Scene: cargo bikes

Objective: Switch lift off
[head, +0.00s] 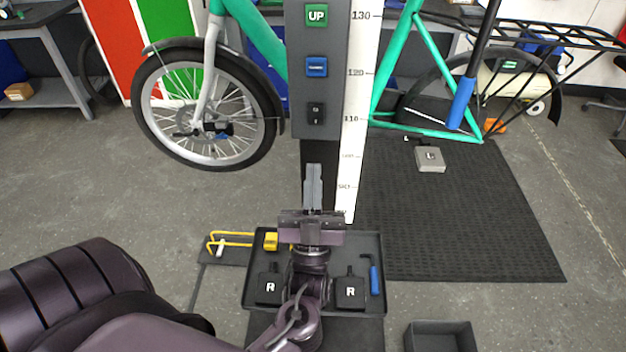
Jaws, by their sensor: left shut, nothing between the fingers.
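A grey control column (297,90) stands upright in front of a raised green cargo bike (262,40). It carries a green UP button (316,15), a blue button (316,66) and, lowest, a small black switch (317,113). The switch's marks are too small to read and its position cannot be told. My left gripper (313,168) is shut and empty, pointing up the picture below the switch, with a visible gap between its tips and the switch. My right gripper is not in view.
A height scale (358,100) runs along the column's right side. A dark tray (375,235) with pads marked R and a blue-handled tool lies under my left gripper. A black rubber mat (460,220) is at right, an empty dark bin (440,338) at lower right.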

